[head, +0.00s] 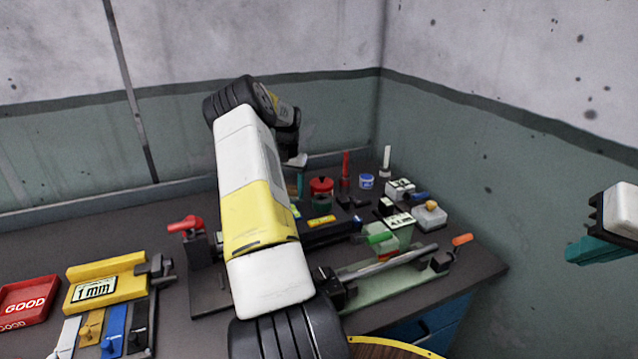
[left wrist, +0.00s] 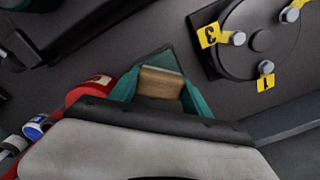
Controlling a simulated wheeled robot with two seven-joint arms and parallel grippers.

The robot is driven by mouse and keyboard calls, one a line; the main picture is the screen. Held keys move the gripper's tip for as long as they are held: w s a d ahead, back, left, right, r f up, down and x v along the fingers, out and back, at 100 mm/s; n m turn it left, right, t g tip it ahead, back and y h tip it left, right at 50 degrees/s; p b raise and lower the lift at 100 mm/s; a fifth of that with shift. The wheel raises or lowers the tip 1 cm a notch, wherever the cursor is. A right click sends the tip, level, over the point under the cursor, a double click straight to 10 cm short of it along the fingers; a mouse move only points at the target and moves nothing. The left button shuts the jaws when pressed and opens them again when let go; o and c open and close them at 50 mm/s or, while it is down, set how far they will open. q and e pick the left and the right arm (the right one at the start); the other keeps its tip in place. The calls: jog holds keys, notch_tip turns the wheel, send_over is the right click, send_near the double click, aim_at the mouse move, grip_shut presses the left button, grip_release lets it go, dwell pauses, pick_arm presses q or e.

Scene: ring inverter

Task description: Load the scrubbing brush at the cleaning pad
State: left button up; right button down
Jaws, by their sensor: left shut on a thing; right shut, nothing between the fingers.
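My left gripper (left wrist: 161,92) has teal fingers shut on a wooden block, which looks like the scrubbing brush (left wrist: 160,82). In the left wrist view, a flat grey-green patch (left wrist: 168,58) lies just beyond the block; it may be the cleaning pad. I cannot tell whether the block touches it. In the head view, my left arm hides most of that area, and only a sliver of teal (head: 299,182) shows beside it. My right gripper (head: 592,250) is shut and empty at the right edge, away from the bench.
In the left wrist view, a dark round turntable (left wrist: 255,40) with numbered yellow tags is to the right and a red container (left wrist: 90,92) to the left. The head view shows a red GOOD tray (head: 28,300), a yellow 1 mm gauge (head: 105,283) and a green-based fixture (head: 385,285).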

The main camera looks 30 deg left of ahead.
aim_at(291, 187)
dwell(0.4)
pick_arm(q)
jog(key=shift+r, duration=3.5)
